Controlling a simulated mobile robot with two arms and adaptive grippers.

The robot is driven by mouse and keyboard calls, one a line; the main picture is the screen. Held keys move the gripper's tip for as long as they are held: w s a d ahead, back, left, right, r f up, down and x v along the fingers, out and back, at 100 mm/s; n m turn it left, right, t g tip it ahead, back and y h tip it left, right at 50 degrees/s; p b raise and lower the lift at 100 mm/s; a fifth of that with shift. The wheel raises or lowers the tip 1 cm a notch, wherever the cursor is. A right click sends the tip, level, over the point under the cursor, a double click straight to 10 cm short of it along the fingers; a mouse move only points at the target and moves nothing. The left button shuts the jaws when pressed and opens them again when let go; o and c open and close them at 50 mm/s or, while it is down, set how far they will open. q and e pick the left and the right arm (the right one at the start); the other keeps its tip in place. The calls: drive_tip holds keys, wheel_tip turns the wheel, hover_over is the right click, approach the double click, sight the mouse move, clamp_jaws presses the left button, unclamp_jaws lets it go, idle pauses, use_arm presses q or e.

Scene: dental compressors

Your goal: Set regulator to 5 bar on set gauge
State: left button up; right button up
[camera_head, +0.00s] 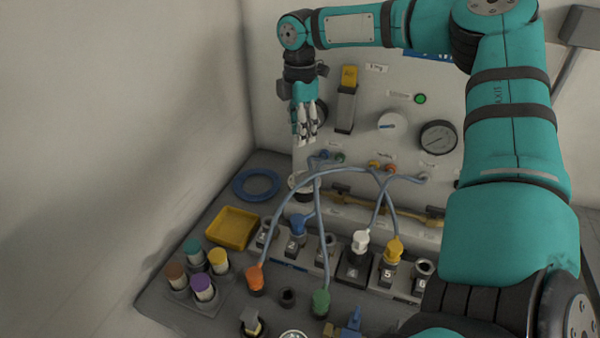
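The grey panel (375,80) stands at the back. It carries a round dark-rimmed gauge (437,137) with a pale face, too small to read. Left of this gauge is a white round knob (392,126) with a blue mark. My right gripper (306,138) hangs fingers-down in front of the panel's left part, left of the knob and apart from it. Its fingers look close together, but the gap between them is unclear. It partly covers a dark round thing on the panel. My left gripper is not in view.
A yellow-topped switch (348,77) and green lamp (420,98) sit on the panel. Below, blue hoses (320,205) run to coloured plugs and numbered sockets. My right arm covers the panel's right side.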

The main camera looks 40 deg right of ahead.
sight(300, 174)
wheel_tip(300, 174, down, 13)
drive_tip(key=shift+r+p, duration=0.15)
drive_tip(key=shift+p, duration=0.5)
clamp_jaws()
